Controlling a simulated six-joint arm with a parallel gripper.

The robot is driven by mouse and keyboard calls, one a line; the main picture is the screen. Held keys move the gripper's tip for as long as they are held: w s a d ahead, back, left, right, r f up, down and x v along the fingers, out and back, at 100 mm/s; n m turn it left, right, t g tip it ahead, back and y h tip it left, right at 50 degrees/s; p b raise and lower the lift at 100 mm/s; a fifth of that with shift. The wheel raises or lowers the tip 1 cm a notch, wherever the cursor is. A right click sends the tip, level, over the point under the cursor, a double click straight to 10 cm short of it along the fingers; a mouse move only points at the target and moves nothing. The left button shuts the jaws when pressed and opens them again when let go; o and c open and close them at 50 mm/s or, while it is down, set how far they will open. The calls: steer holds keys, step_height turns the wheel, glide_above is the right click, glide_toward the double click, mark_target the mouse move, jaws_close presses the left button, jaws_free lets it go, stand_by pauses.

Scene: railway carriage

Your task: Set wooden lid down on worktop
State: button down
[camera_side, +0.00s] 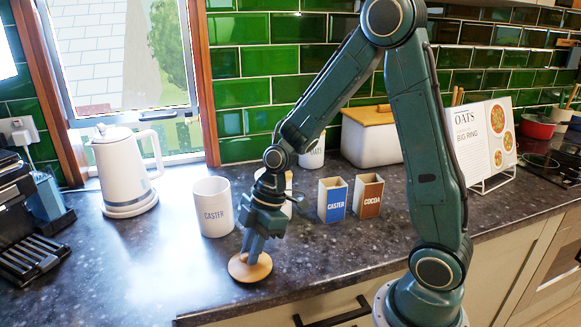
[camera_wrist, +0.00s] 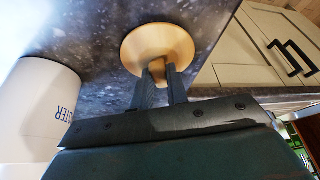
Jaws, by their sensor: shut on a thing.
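The round wooden lid (camera_side: 250,268) is at the front of the dark speckled worktop (camera_side: 150,265), close to its front edge. My gripper (camera_side: 254,254) points down and is shut on the lid's knob. In the wrist view the lid (camera_wrist: 157,45) shows beyond the fingers (camera_wrist: 160,78), which have its knob between them. The lid looks flat and level, on or just above the worktop; I cannot tell whether it touches. A white canister marked CASTER (camera_side: 213,207) stands open behind and left of the gripper. It also shows at the left in the wrist view (camera_wrist: 38,105).
A blue CASTER carton (camera_side: 332,200) and a brown COCOA carton (camera_side: 368,196) stand right of the gripper. A white kettle (camera_side: 124,172) and a black appliance (camera_side: 30,215) are at the left. A white bread bin (camera_side: 370,140) and a cookbook stand behind. The worktop left of the lid is clear.

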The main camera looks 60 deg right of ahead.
steer(key=shift+f, duration=0.1)
steer(key=c, duration=1.3)
jaws_free()
steer(key=shift+c, duration=0.4)
steer(key=c, duration=0.3)
steer(key=shift+d+r, duration=0.1)
steer(key=shift+r, duration=0.1)
steer(key=shift+v, duration=2.3)
steer(key=shift+r, duration=0.2)
